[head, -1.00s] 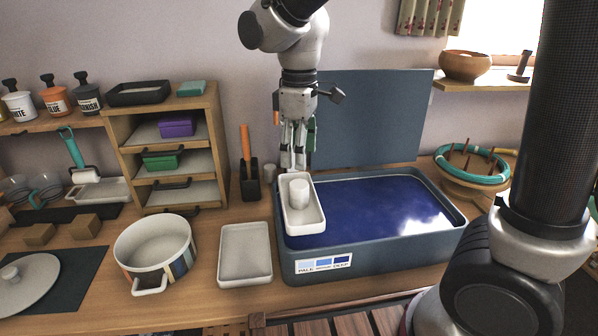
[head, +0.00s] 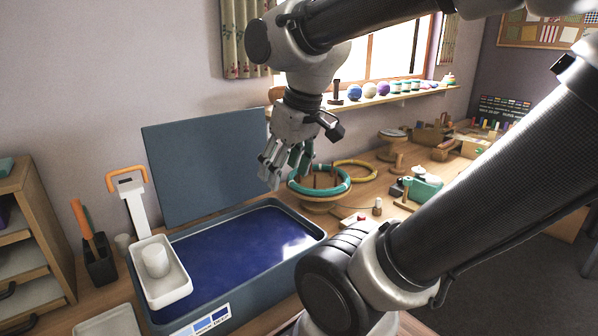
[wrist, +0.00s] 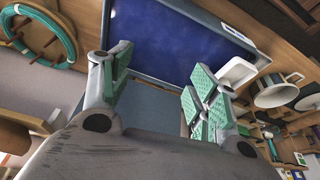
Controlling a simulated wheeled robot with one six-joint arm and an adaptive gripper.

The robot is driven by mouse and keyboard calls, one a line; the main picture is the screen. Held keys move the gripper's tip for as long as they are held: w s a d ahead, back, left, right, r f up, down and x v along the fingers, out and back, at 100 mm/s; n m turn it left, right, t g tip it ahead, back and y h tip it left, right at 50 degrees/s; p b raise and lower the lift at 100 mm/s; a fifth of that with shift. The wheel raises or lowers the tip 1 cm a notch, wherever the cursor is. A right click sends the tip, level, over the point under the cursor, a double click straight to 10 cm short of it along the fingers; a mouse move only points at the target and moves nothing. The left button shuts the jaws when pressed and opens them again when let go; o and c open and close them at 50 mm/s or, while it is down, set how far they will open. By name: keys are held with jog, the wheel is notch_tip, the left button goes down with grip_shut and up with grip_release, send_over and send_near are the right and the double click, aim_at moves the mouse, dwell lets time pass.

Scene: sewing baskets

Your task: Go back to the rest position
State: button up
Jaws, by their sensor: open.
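My gripper (head: 288,178) is open and empty. In the head view it hangs in the air near the back right corner of the blue-filled basin (head: 319,234). Its green-padded fingers stand apart in the wrist view (wrist: 158,85). The blue basin also shows at the top of the wrist view (wrist: 180,30). A white tray (head: 179,285) with a white cylinder (head: 155,260) in it sits at the basin's left end, apart from my gripper. An orange-handled tool (head: 133,200) stands upright behind that tray.
A wooden stand with a teal ring (head: 325,190) lies close behind and right of my gripper. A blue-grey panel (head: 200,170) rises behind the basin. A wooden shelf unit (head: 45,235) stands at the left. Jars and balls line the window sill (head: 400,97).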

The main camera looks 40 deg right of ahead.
jog(key=shift+s+d+f+m+t, duration=0.15)
jog(key=shift+s+d+m, duration=0.25)
jog(key=shift+s, duration=0.25)
jog(key=shift+s+d+f+m+t, duration=0.15)
jog(key=shift+s+d+m, duration=0.15)
jog(key=shift+s+d, duration=0.25)
